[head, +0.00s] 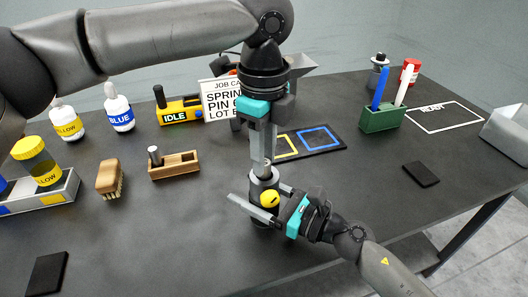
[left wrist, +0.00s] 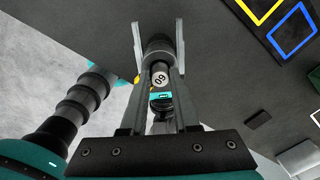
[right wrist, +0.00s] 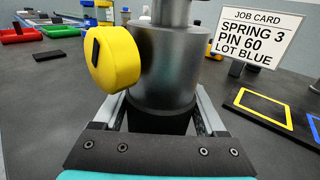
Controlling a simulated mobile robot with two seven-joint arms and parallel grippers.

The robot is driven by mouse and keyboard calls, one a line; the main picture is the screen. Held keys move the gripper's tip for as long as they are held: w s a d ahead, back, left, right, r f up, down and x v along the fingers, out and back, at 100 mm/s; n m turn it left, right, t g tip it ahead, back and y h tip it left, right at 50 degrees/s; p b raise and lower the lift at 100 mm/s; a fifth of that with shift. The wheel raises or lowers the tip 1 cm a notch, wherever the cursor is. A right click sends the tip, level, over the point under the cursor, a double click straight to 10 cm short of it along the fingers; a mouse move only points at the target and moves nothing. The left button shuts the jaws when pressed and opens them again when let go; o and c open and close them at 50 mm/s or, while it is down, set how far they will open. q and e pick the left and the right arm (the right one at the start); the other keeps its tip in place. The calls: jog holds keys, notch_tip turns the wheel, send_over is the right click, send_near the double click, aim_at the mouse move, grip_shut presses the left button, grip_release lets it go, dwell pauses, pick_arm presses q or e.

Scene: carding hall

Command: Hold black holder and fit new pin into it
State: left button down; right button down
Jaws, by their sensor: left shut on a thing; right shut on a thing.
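The black holder (head: 264,186), a dark upright cylinder with a yellow knob (head: 269,199), stands near the middle of the table. My right gripper (head: 262,208) is shut around its lower body; the right wrist view shows the holder (right wrist: 163,75) and the knob (right wrist: 114,60) close up. My left gripper (head: 267,160) points down from above, shut on a slim grey pin over the holder's top. In the left wrist view the pin's round end (left wrist: 160,78) bears a number that reads as 60. The fingers hide the pin's lower end, so I cannot tell how deep it sits.
The job card (head: 228,100) reads SPRING 3, PIN 60, LOT BLUE in the right wrist view. A dark mat (head: 338,147) with yellow and blue squares lies behind. A wooden block (head: 176,166) and brush (head: 111,180) stand left.

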pick_arm(q)
jog(key=c, duration=0.7)
grip_release()
jog(key=shift+o, duration=0.2)
jog(key=shift+r, duration=0.1)
notch_tip(320, 180, up, 12)
pick_arm(e)
grip_release()
